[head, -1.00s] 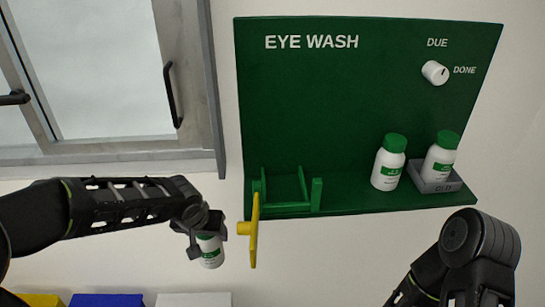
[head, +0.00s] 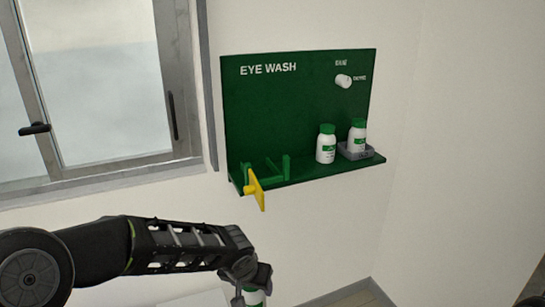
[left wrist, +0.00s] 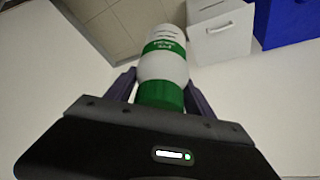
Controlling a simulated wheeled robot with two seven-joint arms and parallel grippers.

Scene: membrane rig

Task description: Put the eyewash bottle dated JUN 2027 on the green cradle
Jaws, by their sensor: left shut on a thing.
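My left gripper (head: 252,285) is shut on a white bottle with a green cap and green label; the held bottle (left wrist: 164,66) fills the middle of the left wrist view. Its date is not readable. The gripper hangs below the green board, at the bottom of the head view. The green cradle (head: 272,176) is on the left of the board's shelf and looks empty, with a yellow lever (head: 256,190) at its front. A second white bottle (head: 326,146) stands on the shelf, and a third bottle (head: 358,137) stands in a grey tray (head: 352,155). My right gripper is not in view.
White and blue boxes (left wrist: 220,38) show in the left wrist view.

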